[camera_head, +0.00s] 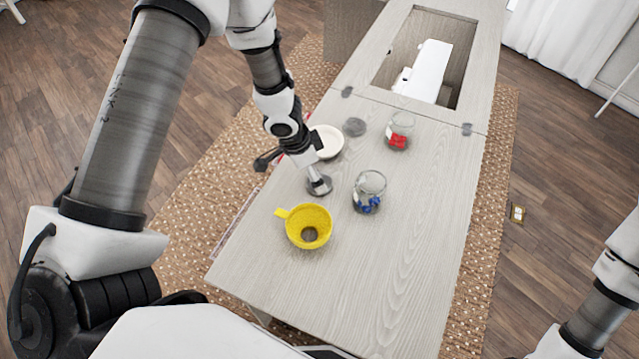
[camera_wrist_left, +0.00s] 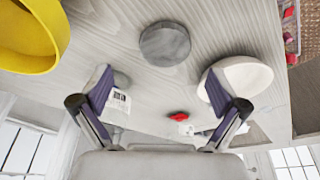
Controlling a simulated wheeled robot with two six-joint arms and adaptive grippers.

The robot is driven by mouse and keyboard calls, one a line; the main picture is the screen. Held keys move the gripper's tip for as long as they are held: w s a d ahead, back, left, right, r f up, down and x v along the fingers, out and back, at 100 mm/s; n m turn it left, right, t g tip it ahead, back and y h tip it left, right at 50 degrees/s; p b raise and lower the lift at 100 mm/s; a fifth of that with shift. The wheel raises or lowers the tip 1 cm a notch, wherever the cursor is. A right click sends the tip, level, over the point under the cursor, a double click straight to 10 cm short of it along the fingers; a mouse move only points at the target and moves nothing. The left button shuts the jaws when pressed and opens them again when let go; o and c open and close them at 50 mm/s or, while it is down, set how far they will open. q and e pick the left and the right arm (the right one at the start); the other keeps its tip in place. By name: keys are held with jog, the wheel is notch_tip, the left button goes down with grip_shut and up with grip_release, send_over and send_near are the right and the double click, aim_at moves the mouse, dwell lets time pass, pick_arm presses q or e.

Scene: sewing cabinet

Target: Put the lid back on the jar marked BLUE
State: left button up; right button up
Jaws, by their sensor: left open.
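The jar with blue contents (camera_head: 369,192) stands lidless on the cabinet top, right of my left gripper (camera_head: 317,176). A grey round lid (camera_head: 319,187) lies flat just under that gripper. A grey disc, seemingly this lid (camera_wrist_left: 165,43), shows in the left wrist view beyond the spread fingers. My left gripper (camera_wrist_left: 157,85) is open, with nothing between its fingers. A second grey lid (camera_head: 355,127) lies farther back. A jar with red contents (camera_head: 398,138) stands near it, also lidless. Markings are too small to read. My right gripper is out of view.
A yellow funnel (camera_head: 308,226) stands nearer to me and also shows in the left wrist view (camera_wrist_left: 35,35). A white bowl (camera_head: 327,142) is behind the gripper. The cabinet has a rectangular opening (camera_head: 388,60) at the back. The front right of the top is clear.

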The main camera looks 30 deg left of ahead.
pick_arm(q)
jog(key=shift+w+a+b+x, duration=0.15)
jog(key=shift+b+x, duration=0.15)
jog(key=shift+x, duration=1)
jog(key=shift+w+a+b+x, duration=0.15)
jog(key=shift+b+x, duration=0.15)
jog(key=shift+x, duration=1)
jog(key=shift+r, duration=0.1)
jog(key=shift+s, duration=0.1)
jog(key=c, duration=0.8)
